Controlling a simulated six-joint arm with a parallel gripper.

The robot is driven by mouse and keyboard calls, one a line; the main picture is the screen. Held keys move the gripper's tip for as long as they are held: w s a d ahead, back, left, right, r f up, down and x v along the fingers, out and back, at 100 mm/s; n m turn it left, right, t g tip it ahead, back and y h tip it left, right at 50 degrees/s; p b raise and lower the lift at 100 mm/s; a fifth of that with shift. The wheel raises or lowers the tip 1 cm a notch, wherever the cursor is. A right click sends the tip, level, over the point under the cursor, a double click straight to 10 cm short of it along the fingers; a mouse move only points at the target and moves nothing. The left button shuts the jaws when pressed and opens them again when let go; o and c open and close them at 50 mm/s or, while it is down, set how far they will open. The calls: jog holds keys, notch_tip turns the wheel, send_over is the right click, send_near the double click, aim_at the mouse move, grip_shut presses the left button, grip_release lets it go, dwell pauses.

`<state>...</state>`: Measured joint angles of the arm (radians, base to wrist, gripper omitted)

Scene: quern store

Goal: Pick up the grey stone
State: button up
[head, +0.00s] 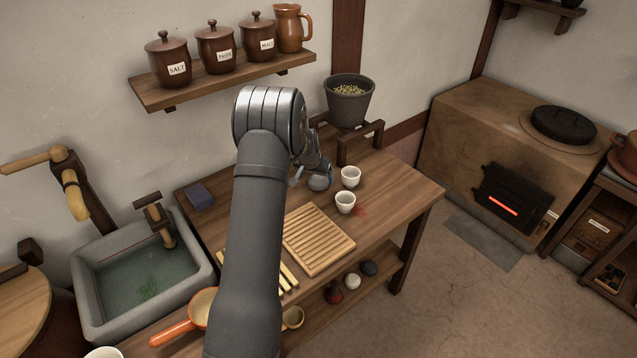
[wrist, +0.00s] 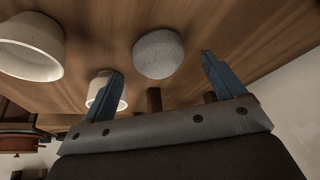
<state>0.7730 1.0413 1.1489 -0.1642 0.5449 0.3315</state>
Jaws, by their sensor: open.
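The grey stone (wrist: 158,54) is a smooth, rounded, speckled lump on the wooden table. In the wrist view it lies beyond and roughly between the fingertips of my gripper (wrist: 163,72), apart from both. My gripper is open and empty. In the head view the grey stone (head: 319,183) shows just below my gripper (head: 308,180), near the back of the table, to the left of two white cups. My arm hides part of the table there.
One white cup (head: 350,177) and another white cup (head: 345,202) stand close to the stone's right. In the wrist view a cup (wrist: 104,92) shows behind the left finger. A slatted wooden board (head: 318,240) lies nearer. A grey pot (head: 349,102) stands behind.

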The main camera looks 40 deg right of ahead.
aim_at(318, 179)
jog(key=shift+x, duration=2.2)
jog(key=shift+s+d, duration=0.1)
jog(key=c, duration=1.3)
